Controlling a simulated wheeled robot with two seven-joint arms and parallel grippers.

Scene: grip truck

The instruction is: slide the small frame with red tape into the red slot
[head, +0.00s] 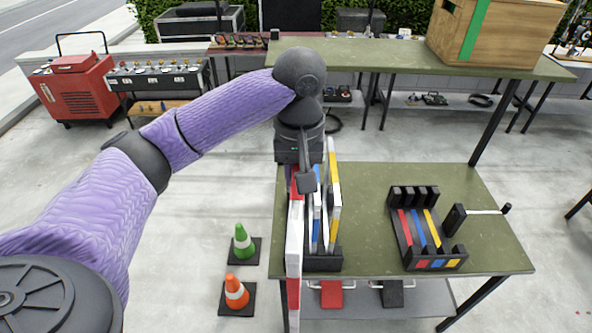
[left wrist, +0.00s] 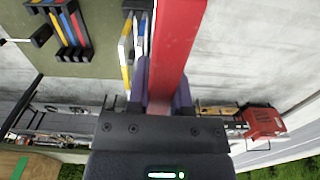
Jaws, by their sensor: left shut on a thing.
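My left gripper (head: 306,182) is shut on the frame with red tape (head: 294,245), which stands on edge, white with red bands. In the left wrist view the frame's red edge (left wrist: 177,45) runs up between the two fingers (left wrist: 162,95). In the head view the frame appears just left of a black rack (head: 323,262) holding blue-taped and yellow-taped frames (head: 334,200). The other black rack, with red, blue and yellow slots, stands at the right; its red slot (head: 406,226) is leftmost and looks empty. My right gripper is not in view.
Both racks stand on a green table (head: 365,190). A black clamp-like tool with a white rod (head: 480,212) lies right of the slotted rack. Green (head: 242,240) and orange (head: 236,292) cones stand left of the table. A wooden box (head: 495,30) sits on the rear table.

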